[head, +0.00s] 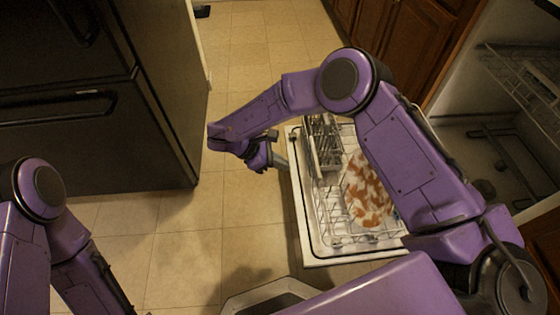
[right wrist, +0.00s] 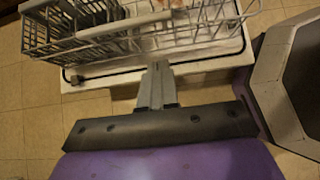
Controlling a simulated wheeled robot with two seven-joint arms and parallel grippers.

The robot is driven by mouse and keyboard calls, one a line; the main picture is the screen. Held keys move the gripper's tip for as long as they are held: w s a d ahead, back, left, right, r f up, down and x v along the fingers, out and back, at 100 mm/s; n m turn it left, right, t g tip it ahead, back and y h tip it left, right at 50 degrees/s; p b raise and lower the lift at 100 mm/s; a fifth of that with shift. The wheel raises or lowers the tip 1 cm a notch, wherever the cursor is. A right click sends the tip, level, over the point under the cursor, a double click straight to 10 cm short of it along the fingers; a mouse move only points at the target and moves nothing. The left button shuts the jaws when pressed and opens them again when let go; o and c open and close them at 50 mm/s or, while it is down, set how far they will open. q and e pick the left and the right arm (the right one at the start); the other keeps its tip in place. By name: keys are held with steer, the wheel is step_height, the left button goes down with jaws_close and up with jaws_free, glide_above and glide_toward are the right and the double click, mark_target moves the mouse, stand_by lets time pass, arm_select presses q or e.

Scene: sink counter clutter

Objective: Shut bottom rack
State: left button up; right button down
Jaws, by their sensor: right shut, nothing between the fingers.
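The bottom rack (head: 330,208) is a white wire rack pulled out over the open dishwasher door (head: 312,251). It holds a grey cutlery basket (head: 323,140) and a white dish with orange-brown patches (head: 366,192). My right forearm hides part of the rack. My right gripper (head: 283,164) is shut and empty at the door's outer left edge. In the right wrist view its fingers (right wrist: 157,72) point at the front of the rack (right wrist: 195,27), overlapping the door edge; I cannot tell whether they touch. My left arm shows at lower left, but its gripper is out of view.
The dishwasher cavity (head: 495,150) is open at right, with an upper wire rack (head: 520,75) inside. Wooden cabinets (head: 405,40) stand behind the door. A dark fridge (head: 85,120) stands at left. Tiled floor (head: 185,250) lies clear between fridge and door.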

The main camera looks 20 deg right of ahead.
steer(key=s+d+f, duration=0.2)
steer(key=d+f, duration=0.2)
steer(key=d, duration=0.3)
steer(key=shift+d+b, duration=0.35)
